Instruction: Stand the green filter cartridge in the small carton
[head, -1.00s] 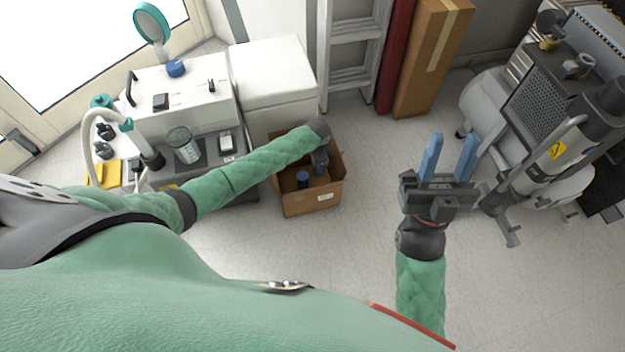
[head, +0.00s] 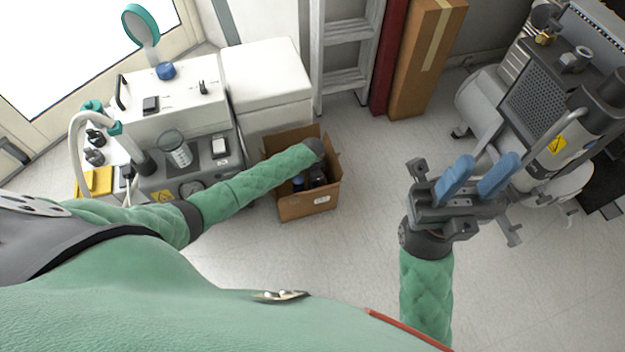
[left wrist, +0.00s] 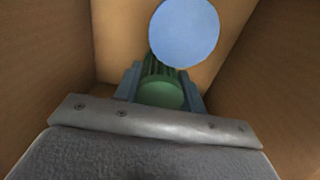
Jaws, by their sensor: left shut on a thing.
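The small carton (head: 308,207) stands open on the floor, left of the middle in the head view. My left arm reaches down into it, and its gripper is mostly hidden there by the arm and the carton. In the left wrist view my left gripper (left wrist: 160,92) is shut on the green filter cartridge (left wrist: 160,93), between carton walls (left wrist: 50,60). Whether the cartridge touches the carton's bottom I cannot tell. My right gripper (head: 484,172) is open and empty over the floor at the right, its blue fingers apart.
A white cabinet (head: 265,85) and bench unit stand behind left. A ladder, tall brown box (head: 425,60) and compressor (head: 490,100) stand behind right.

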